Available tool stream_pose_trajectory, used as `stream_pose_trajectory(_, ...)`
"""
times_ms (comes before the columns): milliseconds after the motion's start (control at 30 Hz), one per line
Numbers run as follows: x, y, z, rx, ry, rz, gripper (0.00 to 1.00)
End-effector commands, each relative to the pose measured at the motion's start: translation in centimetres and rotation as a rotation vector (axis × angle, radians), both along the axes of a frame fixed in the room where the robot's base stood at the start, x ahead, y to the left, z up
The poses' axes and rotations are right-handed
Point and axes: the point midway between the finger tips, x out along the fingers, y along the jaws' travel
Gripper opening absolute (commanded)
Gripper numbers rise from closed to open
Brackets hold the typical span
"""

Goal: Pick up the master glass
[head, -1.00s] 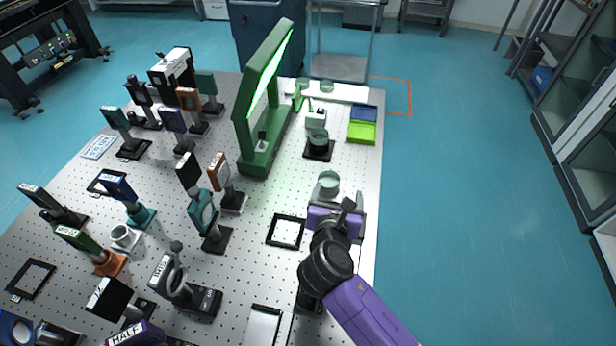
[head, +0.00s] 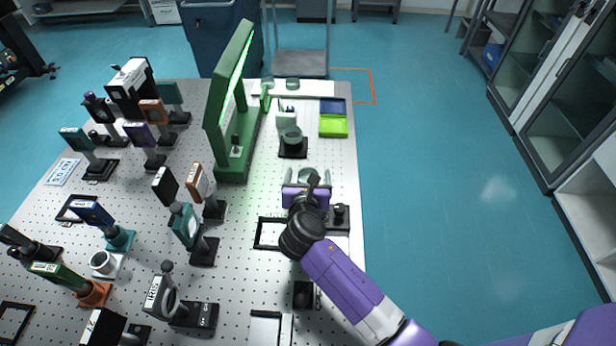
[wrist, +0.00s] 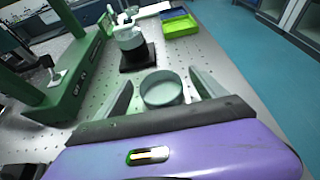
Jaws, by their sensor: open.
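A short round grey-green glass piece (head: 308,175), which may be the master glass, stands near the table's right side; no label on it is readable. In the wrist view the same piece (wrist: 161,90) sits ahead of my purple gripper, between its two pale fingers. My gripper (head: 308,179) is open, with one finger on each side of the piece and no visible grip on it. A similar round piece (head: 291,134) stands on a black square base farther back, also visible in the wrist view (wrist: 128,38).
A tall green frame with a lit panel (head: 229,110) stands left of the gripper. Blue and green trays (head: 333,125) lie at the back right. Many labelled optic mounts crowd the left. A black flat frame (head: 259,233) lies beside my arm.

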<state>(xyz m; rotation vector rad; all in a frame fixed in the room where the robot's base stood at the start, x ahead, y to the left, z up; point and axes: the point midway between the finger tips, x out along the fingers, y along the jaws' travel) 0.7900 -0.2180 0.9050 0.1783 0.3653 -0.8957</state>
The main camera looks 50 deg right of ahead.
Motion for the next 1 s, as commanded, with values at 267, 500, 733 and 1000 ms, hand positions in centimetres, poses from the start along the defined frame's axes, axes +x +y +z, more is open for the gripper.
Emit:
stream_pose_trajectory(267,0.19,-0.25,-0.18,0.001,0.001,0.000,0.81)
stream_pose_trajectory(500,0.18,-0.23,-0.18,0.000,0.000,0.001,0.36)
stream_pose_trajectory(733,0.21,-0.23,-0.11,-0.001,-0.001,0.001,0.07)
stream_pose_trajectory(1000,0.23,-0.23,0.37,-0.001,-0.002,0.001,0.07)
